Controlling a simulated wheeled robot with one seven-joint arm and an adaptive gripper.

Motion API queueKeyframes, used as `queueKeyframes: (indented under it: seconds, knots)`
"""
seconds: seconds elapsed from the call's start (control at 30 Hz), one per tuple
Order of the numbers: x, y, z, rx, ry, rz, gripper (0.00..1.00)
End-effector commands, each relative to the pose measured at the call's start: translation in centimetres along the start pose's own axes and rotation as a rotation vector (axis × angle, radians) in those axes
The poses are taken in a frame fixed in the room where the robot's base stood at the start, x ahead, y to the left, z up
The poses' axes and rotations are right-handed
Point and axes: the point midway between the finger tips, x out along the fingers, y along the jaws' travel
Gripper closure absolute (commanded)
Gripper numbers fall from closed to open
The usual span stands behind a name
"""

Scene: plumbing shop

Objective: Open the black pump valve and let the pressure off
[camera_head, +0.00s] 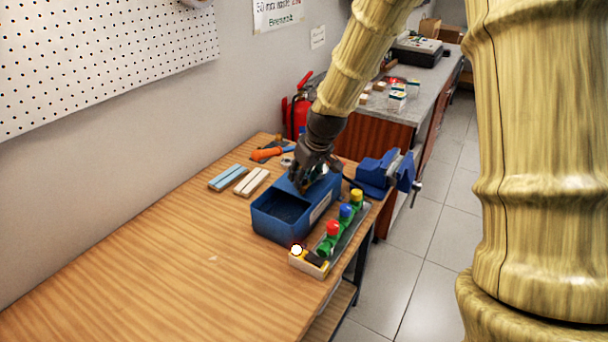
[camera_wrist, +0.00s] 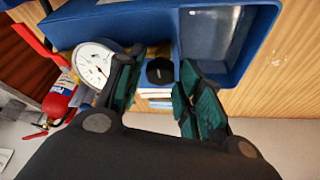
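The blue test pump (camera_head: 262,220), an open box-like tank, stands near the right edge of the wooden bench. It also shows across the top of the wrist view (camera_wrist: 120,22). My gripper (camera_head: 308,184) is over the pump's far end, pointing down. In the wrist view, my gripper (camera_wrist: 161,68) is open, with its green-padded fingers on either side of the black valve knob (camera_wrist: 160,71). A gap shows on each side of the knob. A white round pressure gauge (camera_wrist: 95,64) sits beside the left finger; its exact reading is too small to tell. My gripper hides the knob in the head view.
A tray with several coloured-knob valves (camera_head: 331,231) lies along the pump's right side. A blue vise (camera_head: 378,174) stands behind it. Blue and pale bars (camera_head: 228,177) and an orange-handled tool (camera_head: 266,154) lie left. A red extinguisher (camera_head: 297,112) stands behind. The near bench is clear.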

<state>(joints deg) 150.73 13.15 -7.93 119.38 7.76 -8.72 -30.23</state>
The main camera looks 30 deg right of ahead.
Motion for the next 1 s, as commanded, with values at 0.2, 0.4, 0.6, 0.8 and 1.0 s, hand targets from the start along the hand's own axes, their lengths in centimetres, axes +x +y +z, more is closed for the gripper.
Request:
queueKeyframes:
  seconds: [0.2, 0.4, 0.6, 0.8, 1.0]
  knots:
    - [-0.04, 0.01, 0.01, 0.000, 0.000, 0.000, 0.89]
    - [-0.03, 0.00, 0.01, -0.003, 0.000, -0.002, 0.97]
    - [-0.05, 0.04, -0.02, -0.045, 0.000, -0.021, 0.97]
    - [-0.06, 0.18, -0.05, -0.149, 0.000, -0.065, 0.97]
    - [-0.07, 0.31, -0.09, -0.280, 0.000, -0.119, 0.97]
